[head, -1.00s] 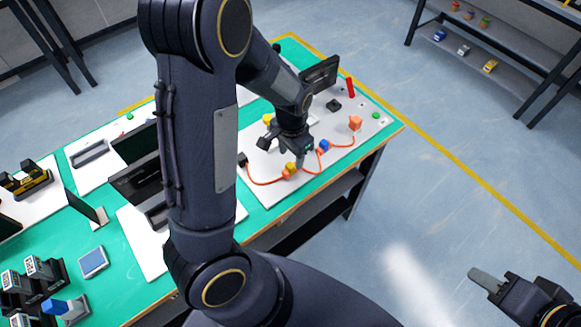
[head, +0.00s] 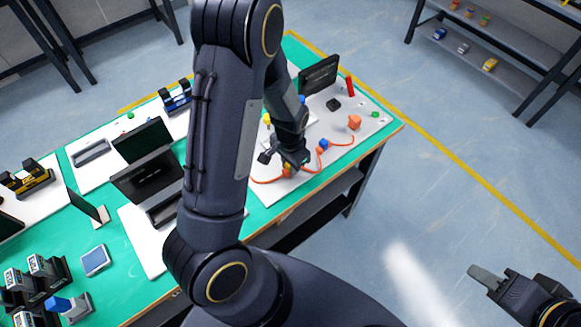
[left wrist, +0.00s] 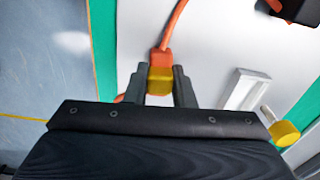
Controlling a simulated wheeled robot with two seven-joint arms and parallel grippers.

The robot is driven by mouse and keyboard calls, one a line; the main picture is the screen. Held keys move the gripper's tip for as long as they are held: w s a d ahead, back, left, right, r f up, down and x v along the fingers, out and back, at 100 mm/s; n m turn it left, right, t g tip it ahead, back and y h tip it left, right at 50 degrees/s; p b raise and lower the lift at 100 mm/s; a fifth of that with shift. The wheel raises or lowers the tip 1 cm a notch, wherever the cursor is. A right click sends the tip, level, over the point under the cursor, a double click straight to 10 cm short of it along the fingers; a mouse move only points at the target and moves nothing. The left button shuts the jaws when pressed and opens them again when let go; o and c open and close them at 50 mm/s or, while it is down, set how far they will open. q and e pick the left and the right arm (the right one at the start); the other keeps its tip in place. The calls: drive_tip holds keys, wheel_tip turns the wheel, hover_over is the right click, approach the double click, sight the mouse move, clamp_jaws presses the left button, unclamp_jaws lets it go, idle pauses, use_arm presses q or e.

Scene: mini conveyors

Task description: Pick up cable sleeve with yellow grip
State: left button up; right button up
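The cable sleeve with yellow grip (left wrist: 160,80) is a small yellow block with an orange end, from which an orange cable runs up in the left wrist view. In the head view the sleeve (head: 287,169) is mostly hidden under my left gripper (head: 287,172). In the left wrist view my left gripper (left wrist: 161,86) has a finger against each side of the yellow part and looks shut on it. The cable lies on a white board (head: 357,136). My right gripper (head: 487,279) is at the lower right, away from the table; its finger gap cannot be made out.
A blue block (head: 323,145) and an orange block (head: 354,122) sit along the cable. A black screen (head: 319,74) and a red cylinder (head: 350,87) stand behind. A yellow round part (left wrist: 285,133) and a white bracket (left wrist: 247,90) lie close to the left gripper.

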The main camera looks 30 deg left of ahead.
use_arm(q)
clamp_jaws()
drive_tip(key=shift+w+r, duration=0.1)
drive_tip(key=shift+r, duration=0.5)
drive_tip(key=r, duration=0.2)
drive_tip(key=shift+d+r, duration=0.35)
drive_tip(key=s+d+r+b, duration=0.1)
drive_tip(key=s+d+r, duration=0.4)
drive_tip(key=d+r, duration=0.4)
drive_tip(key=d, duration=0.3)
drive_tip(key=shift+d, duration=0.25)
drive_tip(key=shift+r, duration=0.1)
